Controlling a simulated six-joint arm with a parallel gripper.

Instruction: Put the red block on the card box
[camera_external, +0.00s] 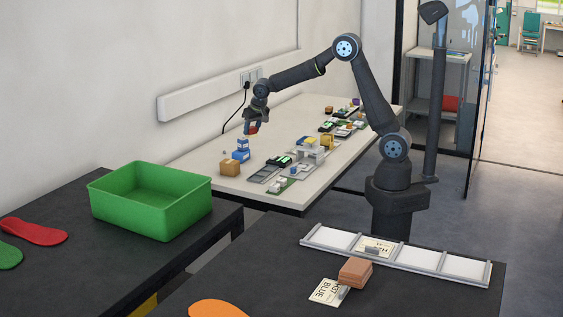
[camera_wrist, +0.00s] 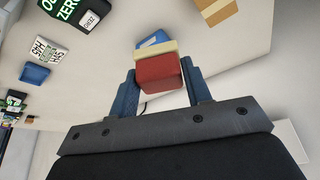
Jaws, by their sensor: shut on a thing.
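The card box (camera_external: 229,168), a small brown box, stands on the near-left end of the pale table, below and to the left of my gripper. A brown shape that looks like the card box (camera_wrist: 238,12) is cut off at the top of the wrist view.
Blue items (camera_external: 241,153) stand close behind the card box. Several small boards and parts run along the pale table (camera_external: 205,160). A green bin (camera_external: 150,205) stands on the dark table at left. The air around my gripper looks clear.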

